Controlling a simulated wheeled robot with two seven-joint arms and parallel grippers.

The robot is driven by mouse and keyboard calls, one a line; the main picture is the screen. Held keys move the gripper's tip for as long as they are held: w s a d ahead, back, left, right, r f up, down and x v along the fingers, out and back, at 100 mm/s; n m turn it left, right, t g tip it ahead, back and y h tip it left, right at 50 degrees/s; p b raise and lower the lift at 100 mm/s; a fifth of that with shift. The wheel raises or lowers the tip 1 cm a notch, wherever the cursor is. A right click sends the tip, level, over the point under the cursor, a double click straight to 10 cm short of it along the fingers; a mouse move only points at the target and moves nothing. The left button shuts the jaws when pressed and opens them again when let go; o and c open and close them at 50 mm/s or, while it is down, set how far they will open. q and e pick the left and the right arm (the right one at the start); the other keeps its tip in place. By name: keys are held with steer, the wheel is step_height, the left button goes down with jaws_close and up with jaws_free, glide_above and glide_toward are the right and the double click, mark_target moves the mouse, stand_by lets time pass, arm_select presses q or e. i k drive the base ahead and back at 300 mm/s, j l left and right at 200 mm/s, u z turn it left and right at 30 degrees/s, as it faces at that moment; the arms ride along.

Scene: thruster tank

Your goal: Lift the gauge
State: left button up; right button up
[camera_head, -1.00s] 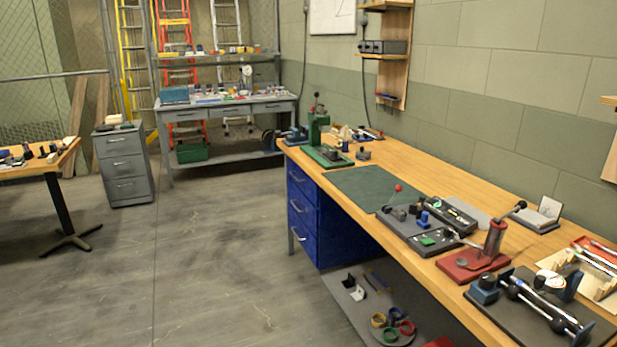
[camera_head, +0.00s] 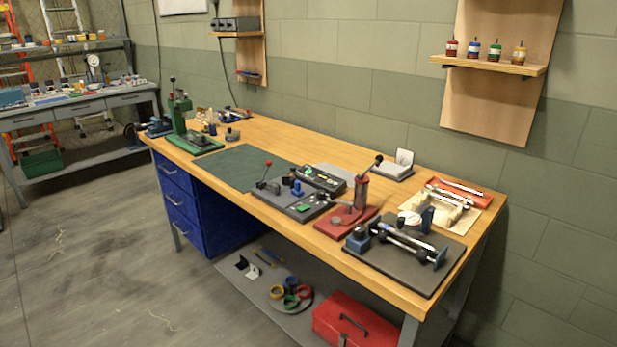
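Two things here look like a round gauge. A small white-faced round dial (camera_head: 409,218) sits at the right end of the wooden workbench (camera_head: 330,142), at the back edge of a dark plate (camera_head: 428,278), beside blue blocks and a steel rod fixture (camera_head: 405,242). A second white round dial on a stand (camera_head: 93,61) stands on the grey bench at the far left. I cannot tell from this distance which one is the task's gauge. Neither of my grippers is in view.
A red-based lever press (camera_head: 352,215), a dark tray (camera_head: 295,205) and a green press (camera_head: 184,125) stand along the workbench. A green mat (camera_head: 232,168) lies clear. A red toolbox (camera_head: 352,325) is on the lower shelf. The floor (camera_head: 95,250) at left is free.

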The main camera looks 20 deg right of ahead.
mark_target(407, 221)
steer(key=i+l+z, duration=0.15)
steer(key=z, duration=0.25)
steer(key=i+l+z, duration=0.2)
steer(key=z, duration=0.2)
steer(key=i+l+z, duration=0.1)
steer(key=z, duration=0.35)
steer(key=i, duration=0.1)
